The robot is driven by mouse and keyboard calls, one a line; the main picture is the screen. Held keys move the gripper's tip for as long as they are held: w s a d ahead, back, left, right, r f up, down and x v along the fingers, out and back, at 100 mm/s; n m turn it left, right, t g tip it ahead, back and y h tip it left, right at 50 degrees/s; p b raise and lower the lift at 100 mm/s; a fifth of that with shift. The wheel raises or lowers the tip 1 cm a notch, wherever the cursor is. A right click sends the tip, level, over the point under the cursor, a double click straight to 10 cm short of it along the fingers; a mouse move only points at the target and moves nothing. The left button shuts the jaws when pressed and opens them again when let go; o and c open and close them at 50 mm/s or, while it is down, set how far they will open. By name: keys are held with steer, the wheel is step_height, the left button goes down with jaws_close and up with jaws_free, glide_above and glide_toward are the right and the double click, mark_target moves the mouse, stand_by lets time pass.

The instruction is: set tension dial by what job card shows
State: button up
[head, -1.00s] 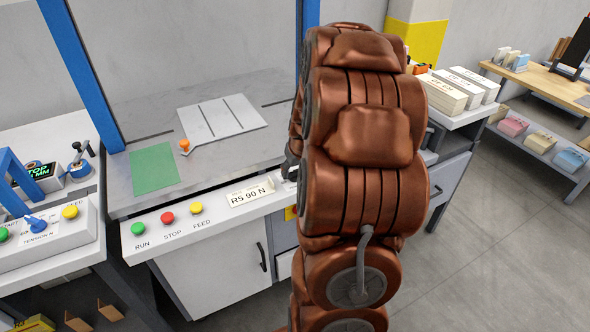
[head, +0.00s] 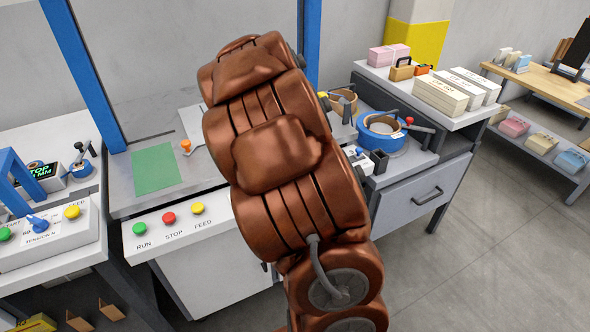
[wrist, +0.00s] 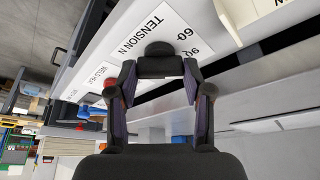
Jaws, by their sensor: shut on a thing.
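In the wrist view my gripper (wrist: 160,75) is shut on a dark round dial knob (wrist: 158,50). The panel label (wrist: 155,32) beside it reads TENSION N, with 60 and 90 marked near the knob. The knob's pointer is hidden, so its setting cannot be read. In the head view my arm covers the gripper, this dial and the job card's place. A cream edge with part of a letter, possibly the card (wrist: 228,22), shows at the top of the wrist view.
Green, red and yellow buttons (head: 169,218) line the front panel, left of my arm. A separate machine at far left has a blue TENSION N knob (head: 37,225). Tape rolls (head: 382,130) and paper stacks (head: 440,95) stand right of my arm. Open floor lies at lower right.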

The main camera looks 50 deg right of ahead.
stand_by(0.3)
steer(key=o, duration=1.2)
steer(key=shift+c, duration=0.2)
steer(key=v, duration=1.2)
steer(key=shift+w, duration=0.1)
